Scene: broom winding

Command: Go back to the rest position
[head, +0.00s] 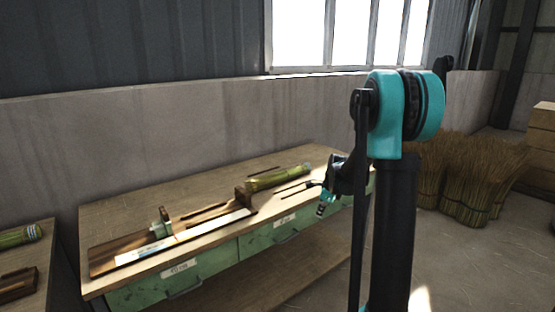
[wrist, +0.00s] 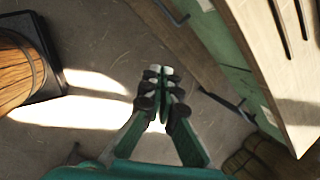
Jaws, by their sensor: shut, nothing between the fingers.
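My gripper (wrist: 161,74) is shut and empty in the wrist view, its two fingers together over the grey floor. My teal and black arm stands in the right half of the head view and hides part of the bench's right end.
On the bench lie a wooden jig (head: 122,254) and a green bundle (head: 280,177). Green drawers (head: 185,282) have protruding handles. Straw bundles (head: 468,180) and boxes (head: 541,145) stand at right. A wooden barrel-like object (wrist: 15,72) is at the wrist view's left. Open floor lies between.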

